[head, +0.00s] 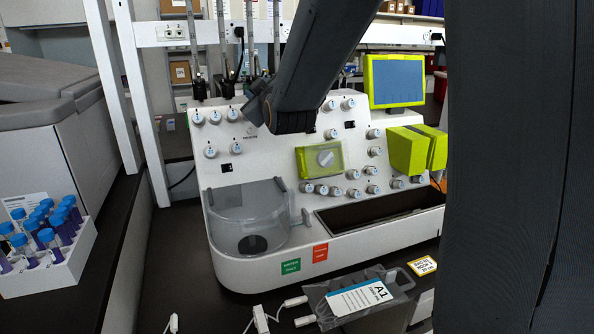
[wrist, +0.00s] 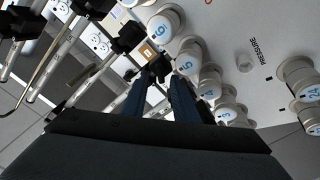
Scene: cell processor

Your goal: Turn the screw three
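The white cell processor (head: 260,150) carries many round white knobs on its sloped front. In the wrist view a row of knobs runs down to the right: the knob marked 6 (wrist: 163,27), the knob marked 5 (wrist: 186,63), then two more (wrist: 208,88) (wrist: 229,113) whose numbers I cannot read surely. I cannot tell surely which is screw three. My gripper (wrist: 166,80) points toward the row, with its dark blue fingers apart and nothing seen between them. Its tips appear close to knob 5; contact cannot be told. In the head view my arm hides the gripper and some knobs.
Metal poles with black clamps (head: 200,88) rise behind the panel's top edge. A green-framed screen (head: 394,81) and green boxes (head: 407,150) stand at the right. A clear chamber (head: 247,205) is at the lower left. A tube rack (head: 70,262) stands far left.

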